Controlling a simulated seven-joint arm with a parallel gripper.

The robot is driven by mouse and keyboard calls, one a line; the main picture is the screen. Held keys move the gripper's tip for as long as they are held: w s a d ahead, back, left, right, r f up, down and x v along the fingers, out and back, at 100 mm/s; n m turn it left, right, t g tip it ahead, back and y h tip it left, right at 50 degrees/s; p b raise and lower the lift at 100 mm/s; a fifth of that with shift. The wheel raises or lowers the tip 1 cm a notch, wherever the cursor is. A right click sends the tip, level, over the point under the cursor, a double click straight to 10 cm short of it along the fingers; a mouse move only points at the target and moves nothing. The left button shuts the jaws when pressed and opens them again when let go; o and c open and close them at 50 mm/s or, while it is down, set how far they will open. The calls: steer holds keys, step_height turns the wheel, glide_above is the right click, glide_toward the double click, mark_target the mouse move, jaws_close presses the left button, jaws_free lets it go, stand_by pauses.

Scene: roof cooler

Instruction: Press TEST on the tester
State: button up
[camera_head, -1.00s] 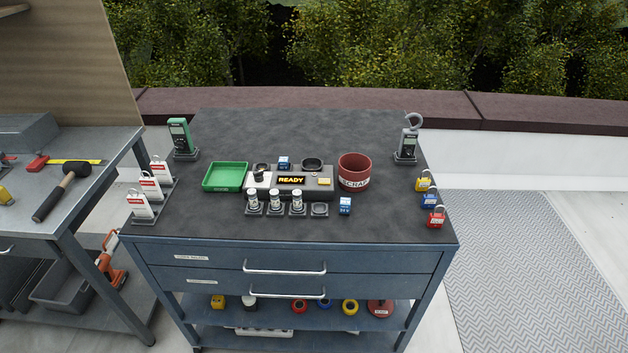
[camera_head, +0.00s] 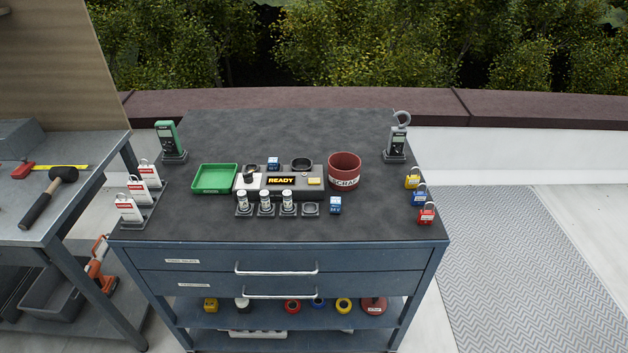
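The tester (camera_head: 297,194) is a dark box in the middle of the cart top, with a lit display (camera_head: 281,181) reading READY. A small yellow button (camera_head: 314,181) sits right of the display; its lettering is too small to read. A round dark socket (camera_head: 302,164) and a blue block (camera_head: 273,163) show at the tester's back edge. A dark round part on a white patch (camera_head: 249,174) is at its left end. My gripper is not in view.
Several holders with white-topped cylinders (camera_head: 265,203) stand in front of the tester, beside an empty holder (camera_head: 310,209) and a blue block (camera_head: 335,205). A green tray (camera_head: 214,179) is left, a red SCRAP bin (camera_head: 344,171) right. Meters, tags and padlocks line the sides.

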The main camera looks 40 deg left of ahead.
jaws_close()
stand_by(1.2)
